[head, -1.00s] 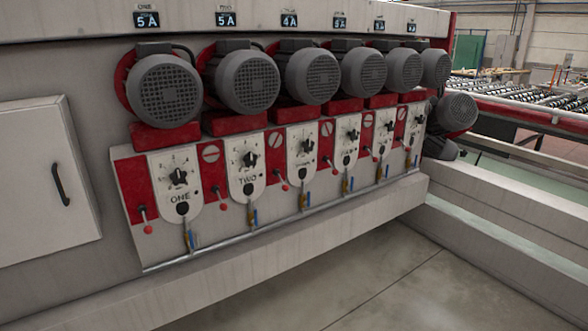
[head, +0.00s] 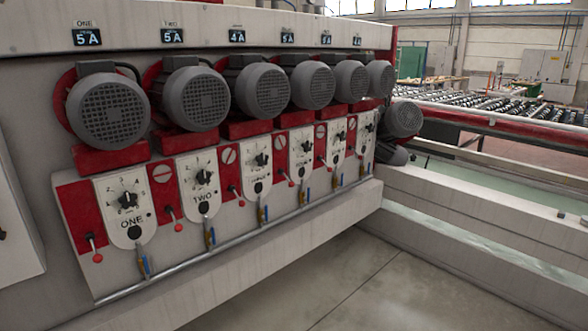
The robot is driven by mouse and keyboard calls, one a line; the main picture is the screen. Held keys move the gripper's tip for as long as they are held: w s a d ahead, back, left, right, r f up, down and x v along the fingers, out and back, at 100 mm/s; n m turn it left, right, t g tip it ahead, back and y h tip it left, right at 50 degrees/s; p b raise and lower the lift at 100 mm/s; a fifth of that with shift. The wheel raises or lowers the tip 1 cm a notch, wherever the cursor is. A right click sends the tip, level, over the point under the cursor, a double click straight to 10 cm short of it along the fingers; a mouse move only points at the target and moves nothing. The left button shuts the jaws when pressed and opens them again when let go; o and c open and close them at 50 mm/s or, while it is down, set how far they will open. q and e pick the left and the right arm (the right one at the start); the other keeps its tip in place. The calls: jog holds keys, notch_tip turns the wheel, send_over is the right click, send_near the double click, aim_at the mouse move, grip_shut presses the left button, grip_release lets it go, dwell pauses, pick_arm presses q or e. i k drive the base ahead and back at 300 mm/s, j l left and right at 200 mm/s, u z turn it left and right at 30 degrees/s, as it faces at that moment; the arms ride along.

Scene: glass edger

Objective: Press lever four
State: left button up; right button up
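A row of white dial plates runs along the machine front, with labels ONE and TWO readable on the nearest two. The fourth dial plate (head: 303,150) from the left has a black knob; its label is too small to read clearly. A small red-tipped lever (head: 291,183) hangs just left of this plate, on the red panel. A blue-handled valve (head: 307,182) sits below the plate. Similar red-tipped levers stand beside the other plates, such as the one left of plate ONE (head: 96,257). Neither of my grippers shows in view.
Grey round motors (head: 312,85) stand out above the dial plates. A pale ledge (head: 260,240) juts out below them. The concrete floor (head: 360,285) in front is clear. A low white beam (head: 480,225) and a roller conveyor (head: 500,105) lie to the right.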

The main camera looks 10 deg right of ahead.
aim_at(292, 184)
jog(key=i+l+u, duration=0.1)
jog(key=i+l, duration=0.2)
jog(key=i, duration=0.25)
jog(key=i+l, duration=0.3)
jog(key=i, duration=0.25)
jog(key=i+l+u, duration=0.15)
jog(key=i+l, duration=0.15)
jog(key=i, duration=0.25)
jog(key=i+l+u, duration=0.1)
jog(key=i+l, duration=0.3)
jog(key=i, duration=0.15)
